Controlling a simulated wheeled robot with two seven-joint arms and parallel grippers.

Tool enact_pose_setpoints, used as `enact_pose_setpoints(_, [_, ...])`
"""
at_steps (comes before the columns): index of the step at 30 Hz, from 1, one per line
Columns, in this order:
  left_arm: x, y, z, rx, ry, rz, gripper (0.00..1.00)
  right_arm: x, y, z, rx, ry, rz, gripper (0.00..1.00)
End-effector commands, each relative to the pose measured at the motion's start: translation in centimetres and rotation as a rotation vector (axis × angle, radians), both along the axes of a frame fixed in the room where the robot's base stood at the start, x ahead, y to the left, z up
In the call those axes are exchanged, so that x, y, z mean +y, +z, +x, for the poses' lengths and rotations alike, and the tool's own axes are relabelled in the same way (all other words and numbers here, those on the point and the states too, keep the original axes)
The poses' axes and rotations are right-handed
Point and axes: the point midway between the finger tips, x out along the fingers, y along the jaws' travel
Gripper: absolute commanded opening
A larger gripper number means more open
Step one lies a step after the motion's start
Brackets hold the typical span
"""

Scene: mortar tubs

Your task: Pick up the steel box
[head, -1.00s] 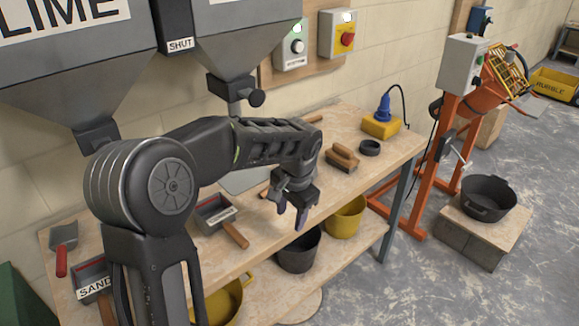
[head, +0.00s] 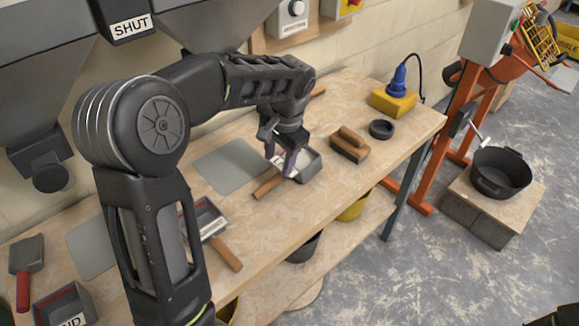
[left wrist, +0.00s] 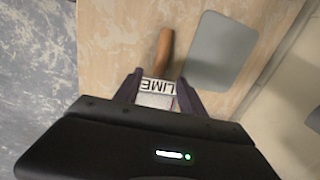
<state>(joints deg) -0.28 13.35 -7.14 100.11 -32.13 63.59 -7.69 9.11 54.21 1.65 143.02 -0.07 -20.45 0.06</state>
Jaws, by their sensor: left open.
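A small steel box (head: 311,165) with a wooden handle (head: 268,187) sits on the workbench, partly hidden behind my left gripper (head: 281,160). The left wrist view shows its white LIME label (left wrist: 158,86) and the handle (left wrist: 164,52) pointing away. My left gripper (left wrist: 160,90) is open, its fingers pointing down with one on either side of the labelled box. I cannot tell whether the fingers touch it. A similar box (head: 208,215) with a red line inside and a wooden handle stands nearer the left. Another box (head: 66,305) with a partly hidden label is at the bottom left. My right gripper is out of view.
A wooden float (head: 350,146), a black ring (head: 381,129) and a yellow block with a blue plug (head: 392,101) lie to the right on the bench (head: 325,205). A grey plate (head: 232,165) lies left of the gripper. Hoppers (head: 25,100) hang at upper left.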

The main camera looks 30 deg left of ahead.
Motion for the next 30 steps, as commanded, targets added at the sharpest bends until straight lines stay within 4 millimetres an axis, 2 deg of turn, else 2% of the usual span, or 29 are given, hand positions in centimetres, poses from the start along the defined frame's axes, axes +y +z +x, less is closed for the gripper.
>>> enact_pose_setpoints(7, [0.5,-2.3,0.0,0.003,0.002,0.000,0.48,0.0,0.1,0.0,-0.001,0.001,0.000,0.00])
enact_pose_setpoints(19, [0.6,-3.0,0.1,0.003,0.002,0.000,0.48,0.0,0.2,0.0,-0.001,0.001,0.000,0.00])
enact_pose_setpoints(30, [1.3,-7.5,0.3,0.003,0.001,0.000,0.48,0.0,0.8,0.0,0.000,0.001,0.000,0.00])
